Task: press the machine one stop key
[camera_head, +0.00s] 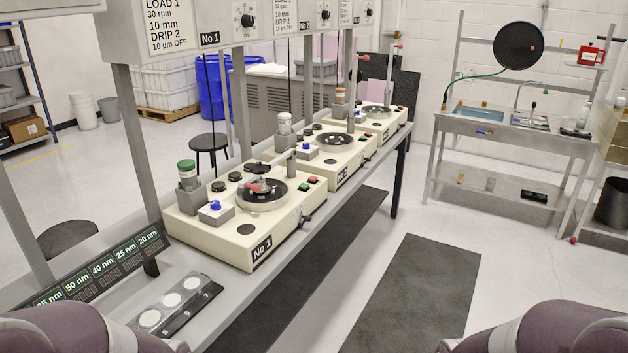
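Machine one (215,238), a cream box labelled No 1, is the nearest on the long bench. Its round black plate (262,192) is on top, with a red and grey part on it. A small red key (314,181) is at the right rear of its top, beside a green key (304,187); any lettering on them is too small to read. A blue knob (215,205) is on a grey block at its front left. Both my grippers are out of view; only purplish parts of my arms show at the bottom corners.
Machines two (340,157) and three (385,120) stand behind on the same bench (190,262). Grey posts and overhead panels frame machine one. A tray with white discs (172,300) and a thickness sign (97,268) are in front. Dark mats lie right.

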